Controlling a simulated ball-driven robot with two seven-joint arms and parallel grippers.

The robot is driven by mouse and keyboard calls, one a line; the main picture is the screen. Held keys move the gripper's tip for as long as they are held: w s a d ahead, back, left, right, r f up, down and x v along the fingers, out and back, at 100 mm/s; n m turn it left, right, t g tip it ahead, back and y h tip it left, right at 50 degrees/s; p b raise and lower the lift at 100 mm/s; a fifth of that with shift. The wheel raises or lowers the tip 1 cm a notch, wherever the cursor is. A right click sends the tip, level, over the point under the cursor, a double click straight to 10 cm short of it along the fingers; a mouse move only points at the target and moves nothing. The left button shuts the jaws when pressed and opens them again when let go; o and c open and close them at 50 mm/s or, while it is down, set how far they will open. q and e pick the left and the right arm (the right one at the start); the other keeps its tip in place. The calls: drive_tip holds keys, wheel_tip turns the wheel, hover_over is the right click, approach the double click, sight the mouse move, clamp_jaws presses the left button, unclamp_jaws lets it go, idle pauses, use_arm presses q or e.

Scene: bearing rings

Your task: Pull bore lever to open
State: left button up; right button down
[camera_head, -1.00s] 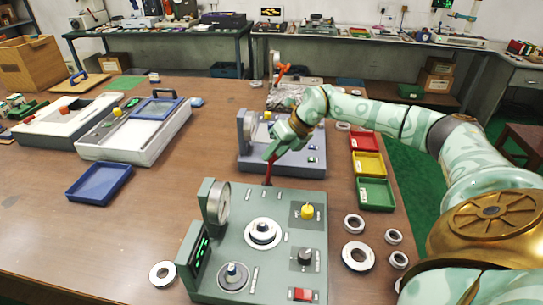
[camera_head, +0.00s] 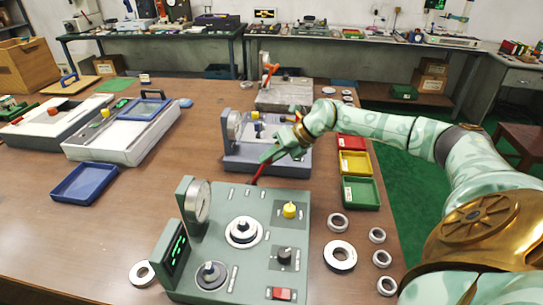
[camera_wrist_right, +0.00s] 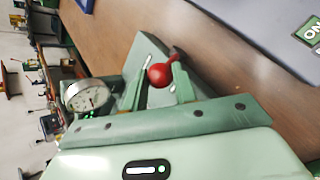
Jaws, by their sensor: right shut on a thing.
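The green-grey bearing machine (camera_head: 262,250) stands on the near middle of the table. Its red bore lever (camera_head: 258,177) rises from the back edge and leans to the right. My right gripper (camera_head: 268,158) is shut on the lever near its upper end. In the right wrist view, the lever's round red knob (camera_wrist_right: 160,74) shows between the fingers of my right gripper (camera_wrist_right: 158,92). The gripper hides part of the lever in the head view. The machine's dial gauge (camera_head: 199,201) stands at its left; it also shows in the right wrist view (camera_wrist_right: 88,97). My left gripper is not in view.
A blue-grey machine (camera_head: 240,160) stands close behind my right gripper. Red (camera_head: 351,143), yellow (camera_head: 355,163) and green (camera_head: 361,193) trays line the right side. Loose rings (camera_head: 340,256) lie right of the green machine. A blue tray (camera_head: 84,184) lies left, with bare table between.

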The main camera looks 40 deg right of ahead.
drive_tip(key=shift+s+d+f, duration=0.1)
drive_tip(key=shift+s+f, duration=0.1)
drive_tip(key=shift+f, duration=0.1)
drive_tip(key=c, duration=1.1)
unclamp_jaws()
drive_tip(key=shift+d, duration=0.1)
drive_tip(key=shift+r, duration=0.2)
drive_tip(key=p+v, duration=0.3)
drive_tip(key=v, duration=1.3)
drive_tip(key=shift+s+d, duration=0.1)
